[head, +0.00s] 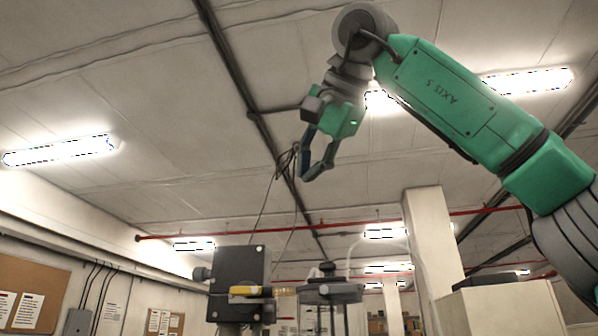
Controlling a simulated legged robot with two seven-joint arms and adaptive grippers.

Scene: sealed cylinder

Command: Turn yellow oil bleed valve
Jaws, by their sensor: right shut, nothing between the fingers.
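The yellow oil bleed valve (245,290) is a small yellow lever lying roughly level on the front of a dark grey box-shaped unit (238,266), low in the head view. My right gripper (306,176) hangs from the green arm that comes in from the right. It is high above the valve and a little to its right, well apart from it. Its fingers are shut with nothing between them. My left gripper is not in view.
Right of the dark unit stands a clear cylinder with a dark grey lid (332,292). A pale pillar (433,245) and a beige cabinet (500,308) stand at right. A red pipe (340,225) runs overhead. The space between my gripper and the unit looks open.

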